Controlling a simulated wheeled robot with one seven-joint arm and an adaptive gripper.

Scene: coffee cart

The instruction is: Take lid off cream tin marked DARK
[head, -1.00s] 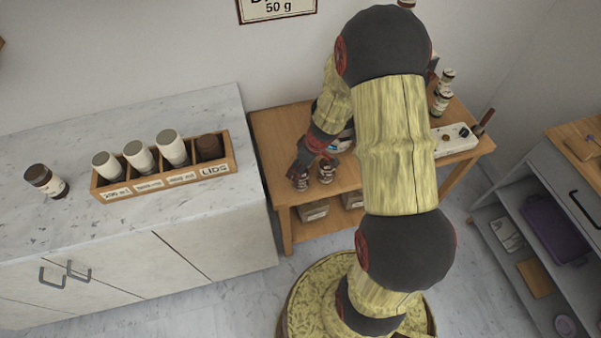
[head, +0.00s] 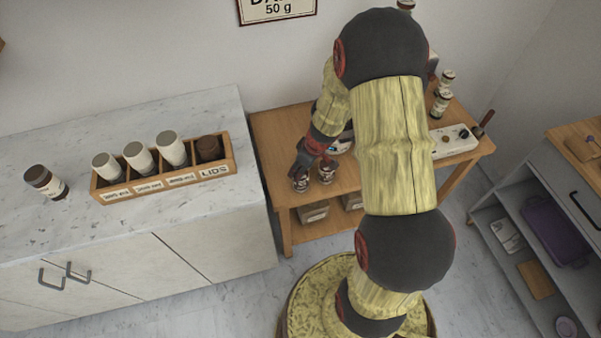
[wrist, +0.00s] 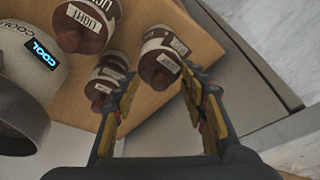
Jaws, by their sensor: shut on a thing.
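Small cream tins with brown lids stand on the wooden table (head: 263,133). My gripper (wrist: 161,78) is shut on the brown lid of one tin (wrist: 160,62), whose label is too small to read surely. In the head view this held tin (head: 299,184) is the left one of two at the table's front, and my gripper comes down over it. Another tin (head: 326,175) stands just to its right. In the wrist view a tin (wrist: 88,22) that seems to read LIGHT is at upper left, and another tin (wrist: 107,75) is close beside my left finger.
A wooden rack (head: 160,184) on the marble counter holds several cream cylinders and a brown lid (head: 208,147) in the LIDS compartment. A round device reading COOL (wrist: 38,55) is close by.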

